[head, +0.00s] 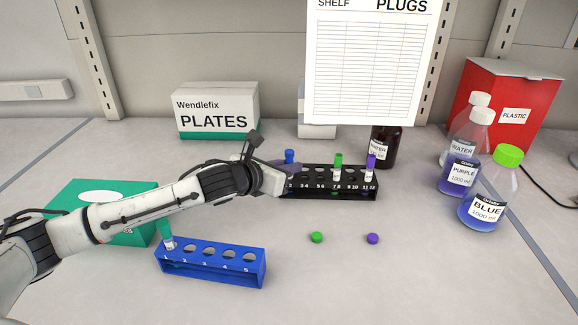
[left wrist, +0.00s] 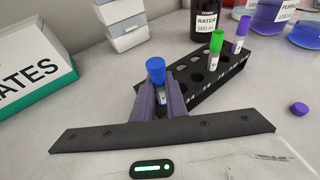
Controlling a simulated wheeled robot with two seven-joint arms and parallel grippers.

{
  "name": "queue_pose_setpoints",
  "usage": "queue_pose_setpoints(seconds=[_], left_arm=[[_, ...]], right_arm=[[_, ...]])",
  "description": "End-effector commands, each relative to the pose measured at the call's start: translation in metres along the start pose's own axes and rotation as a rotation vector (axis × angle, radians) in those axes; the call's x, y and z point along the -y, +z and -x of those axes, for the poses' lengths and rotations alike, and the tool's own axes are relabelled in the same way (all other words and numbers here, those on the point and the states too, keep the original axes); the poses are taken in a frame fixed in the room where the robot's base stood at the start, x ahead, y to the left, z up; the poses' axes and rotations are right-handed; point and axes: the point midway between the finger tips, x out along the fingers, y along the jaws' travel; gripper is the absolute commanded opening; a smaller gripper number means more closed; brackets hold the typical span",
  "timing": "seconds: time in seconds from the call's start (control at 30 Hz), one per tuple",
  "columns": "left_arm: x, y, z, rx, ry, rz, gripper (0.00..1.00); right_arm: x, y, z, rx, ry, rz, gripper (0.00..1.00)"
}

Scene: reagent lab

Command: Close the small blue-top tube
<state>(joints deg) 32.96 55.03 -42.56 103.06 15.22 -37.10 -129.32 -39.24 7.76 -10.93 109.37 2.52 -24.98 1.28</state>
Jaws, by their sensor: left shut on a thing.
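The small blue-top tube (head: 290,156) stands at the left end of the black rack (head: 345,194), its blue top showing above my left gripper (head: 280,172). In the left wrist view, the blue top (left wrist: 156,69) sits over the white-labelled tube, between the purple-grey fingers of my left gripper (left wrist: 161,97). The fingers are shut on the tube, just below the blue top. The fingers hide most of its body, and I cannot tell how firmly the top is seated. My right gripper is not in view.
A green-top tube (head: 338,161) and a purple-top tube (head: 370,165) stand in the same rack. A green plug (head: 316,237) and a purple plug (head: 372,238) lie in front. A blue rack (head: 212,273) holds a teal-top tube (head: 165,231). Bottles stand at right.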

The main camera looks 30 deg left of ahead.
Motion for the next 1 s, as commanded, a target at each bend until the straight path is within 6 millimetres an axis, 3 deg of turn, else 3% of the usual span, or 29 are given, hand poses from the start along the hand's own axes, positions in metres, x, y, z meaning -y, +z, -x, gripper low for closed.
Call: queue_pose_setpoints(seconds=[0.13,0.17,0.27,0.67,0.77,1.0], left_arm=[[0.000,-0.003,-0.001,0.000,0.001,-0.001,0.00],[0.000,-0.003,-0.001,0.000,0.001,-0.001,0.15],[0.000,-0.003,-0.001,0.000,0.000,-0.001,0.31],[-0.001,0.000,0.004,-0.001,0.000,-0.002,0.31],[-0.002,-0.001,0.017,-0.002,0.002,-0.004,0.31],[-0.001,-0.002,0.069,-0.002,0.002,-0.007,0.31]], right_arm=[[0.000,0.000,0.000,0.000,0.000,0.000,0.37],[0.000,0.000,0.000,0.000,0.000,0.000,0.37],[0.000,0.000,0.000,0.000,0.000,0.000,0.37],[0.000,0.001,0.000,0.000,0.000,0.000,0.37],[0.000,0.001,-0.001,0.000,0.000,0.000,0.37],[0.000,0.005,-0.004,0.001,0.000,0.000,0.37]])
